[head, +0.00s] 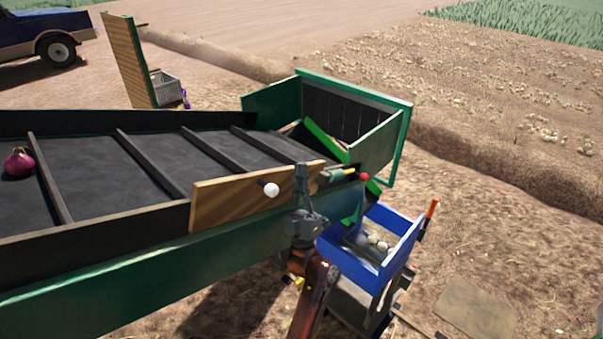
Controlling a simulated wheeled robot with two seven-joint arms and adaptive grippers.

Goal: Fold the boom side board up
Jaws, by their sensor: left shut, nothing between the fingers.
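The wooden boom side board (232,195), with a white knob (271,189) on its outer face, stands up along the near edge of the green boom. It is roughly in line with the dark side wall (110,218). My left gripper (302,174) is shut and empty, in front of the board's right end and right of the knob. It hides part of the board there; I cannot tell whether it touches the board. My right gripper is not in view.
A red-knobbed lever (364,176) is just right of the board. A blue crate (404,250) with a few onions stands below the boom's end. A red onion (19,162) lies on the dark belt (95,165). Open soil lies to the right.

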